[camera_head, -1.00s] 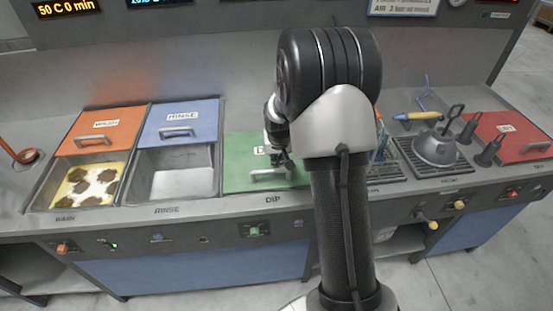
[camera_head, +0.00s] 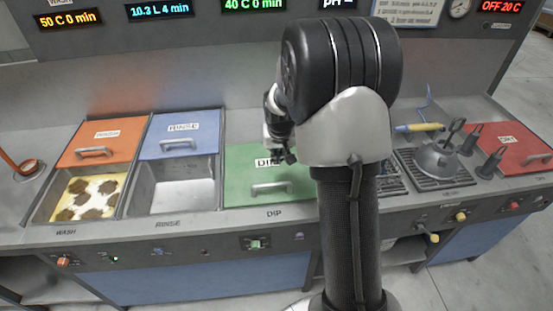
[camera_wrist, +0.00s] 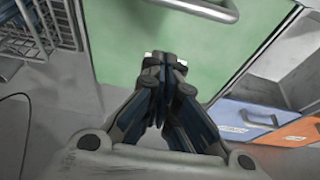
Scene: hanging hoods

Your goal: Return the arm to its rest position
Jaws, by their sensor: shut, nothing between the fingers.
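My gripper (camera_head: 284,157) hangs over the back part of the green DIP lid (camera_head: 240,187) in the head view, partly hidden by my arm. In the wrist view my gripper (camera_wrist: 165,62) has its fingertips together with nothing between them. The green lid (camera_wrist: 120,38) lies behind the fingers there, and its metal handle (camera_wrist: 205,10) shows at the top edge. My arm is bent and covers the middle of the counter.
The orange WASH lid (camera_head: 100,140) and blue RINSE lid (camera_head: 182,135) sit behind their basins. The wash basin holds a brown-spotted piece (camera_head: 88,197). A grey hood (camera_head: 437,159) stands on a rack at right, by a red lid (camera_head: 508,147). Display panels (camera_head: 160,10) hang above.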

